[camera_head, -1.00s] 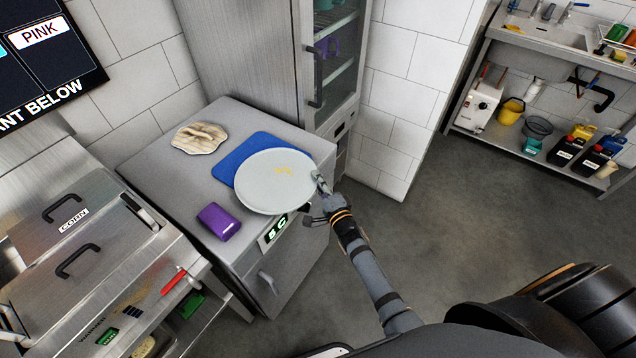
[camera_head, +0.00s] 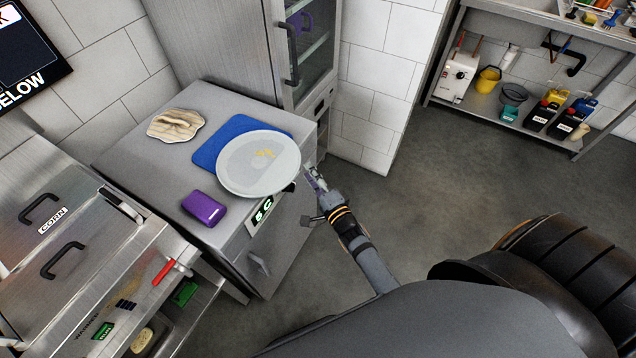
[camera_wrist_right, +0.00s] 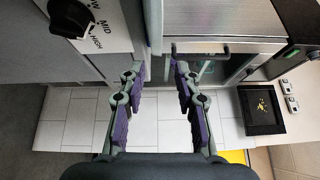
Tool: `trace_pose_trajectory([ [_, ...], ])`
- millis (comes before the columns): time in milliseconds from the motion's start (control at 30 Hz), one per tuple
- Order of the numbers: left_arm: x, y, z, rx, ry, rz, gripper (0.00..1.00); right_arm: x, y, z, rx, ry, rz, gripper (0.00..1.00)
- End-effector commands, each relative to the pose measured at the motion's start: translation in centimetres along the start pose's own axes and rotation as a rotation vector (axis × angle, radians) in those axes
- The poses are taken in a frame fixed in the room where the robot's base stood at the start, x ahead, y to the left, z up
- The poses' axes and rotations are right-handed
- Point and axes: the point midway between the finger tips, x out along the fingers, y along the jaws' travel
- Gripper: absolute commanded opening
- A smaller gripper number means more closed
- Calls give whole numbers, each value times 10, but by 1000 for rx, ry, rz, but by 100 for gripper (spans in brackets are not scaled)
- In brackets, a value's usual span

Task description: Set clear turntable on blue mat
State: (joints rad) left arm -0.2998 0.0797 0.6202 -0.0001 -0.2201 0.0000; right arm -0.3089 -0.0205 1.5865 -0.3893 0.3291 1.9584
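The clear turntable (camera_head: 258,176) is a pale, see-through round disc over the front right part of the counter top. It overlaps much of the blue mat (camera_head: 213,149), whose left and back parts show. Its near right side reaches past the mat to the counter's front edge. I cannot tell how its underside rests. My right gripper (camera_head: 312,178) is just right of the disc, apart from its rim. In the right wrist view its purple-padded fingers (camera_wrist_right: 156,75) are spread with nothing held between them. My left gripper is not in view.
A purple case (camera_head: 204,209) and a striped cloth (camera_head: 176,125) lie on the counter (camera_head: 140,160). A tall metal cabinet (camera_head: 222,50) stands behind it. The corn bin station (camera_head: 70,230) is at left. Open floor (camera_head: 400,220) lies to the right.

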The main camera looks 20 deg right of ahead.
Motion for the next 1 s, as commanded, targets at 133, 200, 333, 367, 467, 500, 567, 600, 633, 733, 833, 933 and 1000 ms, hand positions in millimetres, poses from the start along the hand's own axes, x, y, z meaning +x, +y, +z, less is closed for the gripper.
trace_pose_trajectory([
  [133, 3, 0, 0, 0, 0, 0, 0, -32, 2, 0, -1, 0, 2, 33],
  [200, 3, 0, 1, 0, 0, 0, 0, -41, 1, 0, -2, -1, 1, 33],
  [333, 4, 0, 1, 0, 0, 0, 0, -50, 0, 0, -1, 0, 0, 33],
  [367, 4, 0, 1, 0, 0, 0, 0, -51, 0, 0, -1, 0, -1, 33],
  [467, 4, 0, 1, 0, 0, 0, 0, -52, 0, 0, -1, 0, -1, 33],
  [500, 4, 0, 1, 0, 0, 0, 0, -52, 0, 0, -1, 0, -1, 33],
  [567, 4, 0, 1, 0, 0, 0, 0, -52, 0, 0, -1, 0, -1, 33],
  [600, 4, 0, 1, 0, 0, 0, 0, -52, 0, 0, -1, 0, -1, 33],
  [633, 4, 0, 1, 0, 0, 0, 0, -51, 0, 0, -1, 0, -1, 33],
  [733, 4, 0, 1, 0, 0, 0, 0, -51, 0, 0, -1, 0, 0, 33],
  [833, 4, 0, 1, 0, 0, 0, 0, -54, 17, -2, -39, 7, 38, 33],
  [933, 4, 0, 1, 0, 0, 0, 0, -69, 80, -12, -197, 18, 195, 33],
  [1000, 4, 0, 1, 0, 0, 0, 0, -95, 148, -22, -379, -4, 376, 33],
])
